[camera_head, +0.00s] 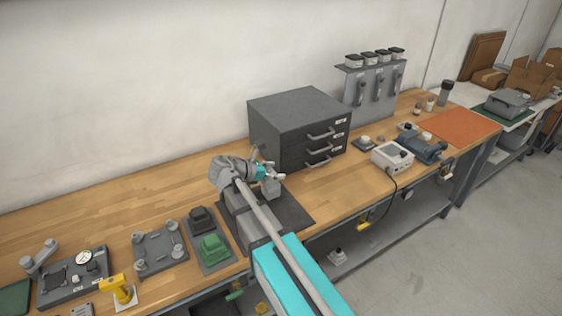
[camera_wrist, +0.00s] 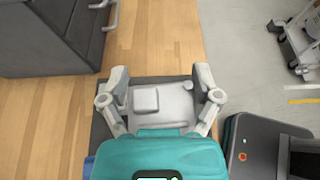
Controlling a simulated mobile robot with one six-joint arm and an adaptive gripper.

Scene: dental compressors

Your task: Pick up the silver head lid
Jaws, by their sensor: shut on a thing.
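The silver head lid (camera_wrist: 172,113) is a pale grey plate with a raised square block and a small round knob at one corner. It lies between the two fingers of my gripper (camera_wrist: 162,88) in the wrist view, and the fingers are shut on its two sides. In the head view my gripper (camera_head: 268,176) is over the dark mat in front of the drawer cabinet. The lid is small and partly hidden by my arm there. I cannot tell whether it is clear of what lies under it.
A dark drawer cabinet (camera_head: 290,112) stands close behind the gripper. Left of my arm are a green block (camera_head: 213,247) on a grey tray and a grey fixture plate (camera_head: 160,250). A white control box (camera_head: 392,157) stands to the right. Bare wood shows at the left back.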

